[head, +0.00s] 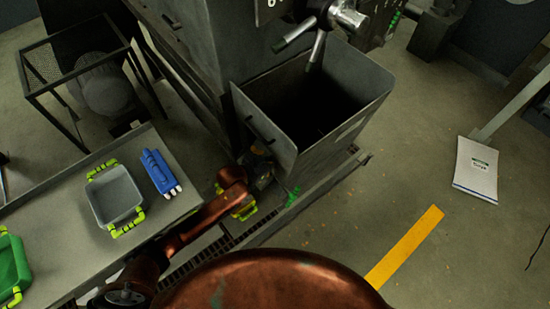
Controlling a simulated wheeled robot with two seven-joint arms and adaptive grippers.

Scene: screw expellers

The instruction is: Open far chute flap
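A grey steel chute box (375,88) with a dark open mouth stands at the upper middle. Its tilted front plate (262,122) has a dark bar handle on the left part; I cannot tell whether this plate is the far flap. My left arm reaches from the lower left toward the foot of the box. My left gripper (259,168) is small and dark, below the plate's lower left edge. Its fingers are too dark and partly hidden to read, and no hold on the plate shows. My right gripper is not in view.
A spoked handle (321,22) sits above the box. A white sack (475,168) lies right. The floor around the yellow stripe (405,247) is mostly clear.

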